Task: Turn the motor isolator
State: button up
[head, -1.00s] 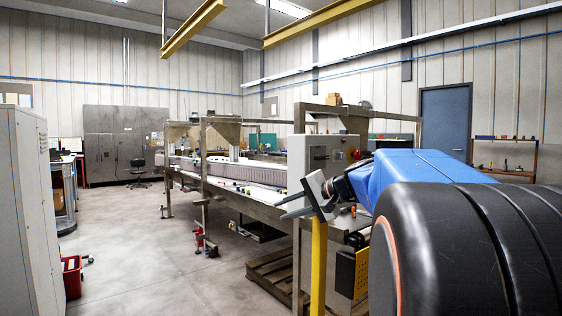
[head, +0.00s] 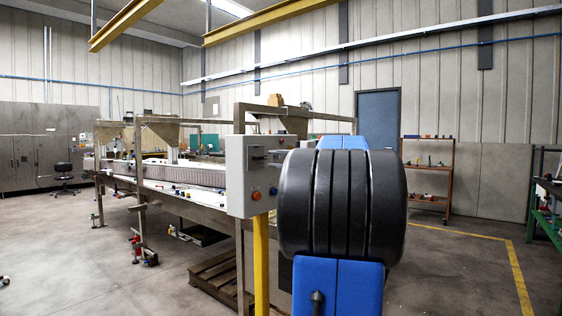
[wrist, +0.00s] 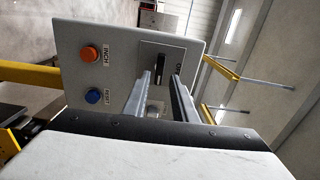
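The motor isolator (wrist: 150,64) looks like a black switch on the face of a grey control box (wrist: 118,48) in the wrist view. My gripper (wrist: 161,80) is open, its two fingers apart and pointing at the box face around the switch's lower end. I cannot tell whether the fingers touch it. The fingers partly hide the switch. In the head view the box (head: 236,180) stands on a yellow post, with the black switch (head: 257,153) near its top. My arm hides most of the gripper there.
An orange INCH button (wrist: 89,54) and a blue RESET button (wrist: 94,96) sit left of the switch. The conveyor frame (head: 165,195) runs behind the box, with a wooden pallet (head: 215,280) below. Open floor (head: 75,265) lies left, and a shelf (head: 428,172) stands at the back right.

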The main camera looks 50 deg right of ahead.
aim_at(263, 158)
jog(key=shift+w+a, duration=0.15)
jog(key=shift+w, duration=1.15)
jog(key=shift+w+a, duration=0.1)
jog(key=shift+w, duration=1.15)
grip_shut()
jog(key=n, duration=0.8)
jog(key=shift+n, duration=0.4)
jog(key=n, duration=0.8)
jog(key=shift+n, duration=0.4)
jog(key=shift+o, duration=1.2)
grip_release()
jog(key=s+d, duration=0.1)
jog(key=s, duration=1.6)
jog(key=shift+s+d, duration=0.2)
